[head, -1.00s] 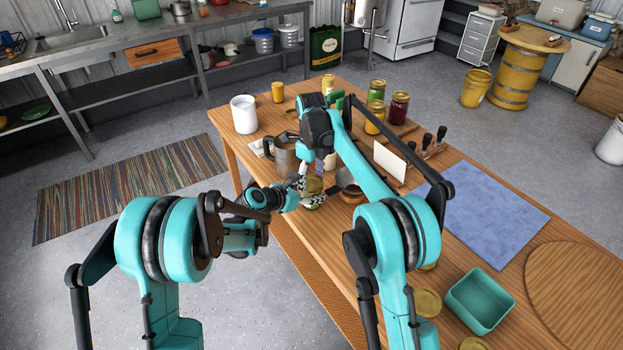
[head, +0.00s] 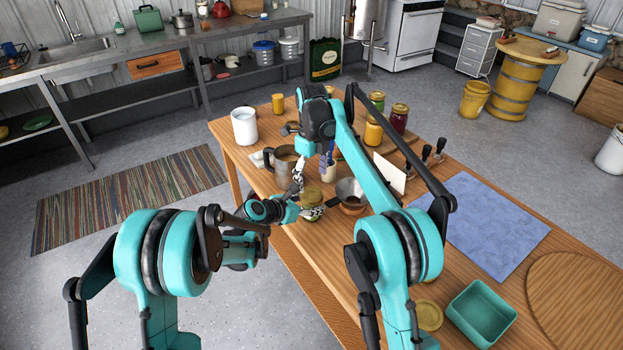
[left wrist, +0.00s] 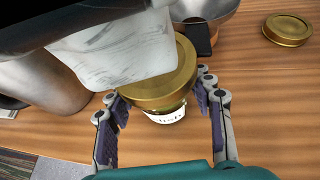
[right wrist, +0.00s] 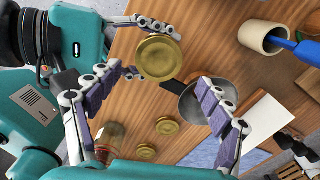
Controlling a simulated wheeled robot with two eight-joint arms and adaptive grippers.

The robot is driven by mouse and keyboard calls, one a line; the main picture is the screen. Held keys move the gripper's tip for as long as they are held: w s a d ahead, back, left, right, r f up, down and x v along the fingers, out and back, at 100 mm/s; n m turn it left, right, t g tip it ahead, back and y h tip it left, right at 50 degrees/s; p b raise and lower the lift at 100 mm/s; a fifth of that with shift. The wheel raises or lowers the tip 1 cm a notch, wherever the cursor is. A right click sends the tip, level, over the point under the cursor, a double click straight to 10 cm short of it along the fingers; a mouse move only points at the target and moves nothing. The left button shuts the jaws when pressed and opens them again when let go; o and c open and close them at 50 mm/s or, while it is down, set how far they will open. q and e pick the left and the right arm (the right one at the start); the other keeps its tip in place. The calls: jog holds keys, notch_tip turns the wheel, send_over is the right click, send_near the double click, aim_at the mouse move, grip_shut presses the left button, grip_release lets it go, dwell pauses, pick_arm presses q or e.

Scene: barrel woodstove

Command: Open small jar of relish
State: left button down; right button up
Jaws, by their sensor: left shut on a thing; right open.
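The small relish jar (left wrist: 168,112) stands upright with a gold lid (left wrist: 172,78) on it. Part of its label shows in the left wrist view. My left gripper (left wrist: 160,92) is shut around the jar's sides, below the lid. A large pale finger-like part hides the lid's far left side there. My right gripper (right wrist: 155,82) is open; in the right wrist view the lid (right wrist: 158,58) appears between and beyond its fingers. In the head view my right gripper (head: 298,178) is above and left of the lid (head: 311,194), and my left gripper (head: 303,209) is at the jar.
A metal funnel-like pan (head: 349,190) stands close right of the jar, and a metal pitcher (head: 284,160) close behind left. A cup with a blue utensil (head: 328,170) is behind. Loose gold lids (right wrist: 166,126) lie nearby. A blue mat (head: 490,222) lies right.

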aim_at(311, 194)
notch_tip(311, 194, up, 2)
jog(key=m, duration=0.3)
jog(key=shift+a, duration=0.1)
notch_tip(311, 194, down, 8)
jog(key=shift+s+r, duration=0.1)
jog(key=shift+r, duration=0.15)
jog(key=c, duration=1.3)
jog(key=n, duration=0.6)
jog(key=shift+n, duration=0.3)
jog(key=o, duration=1.3)
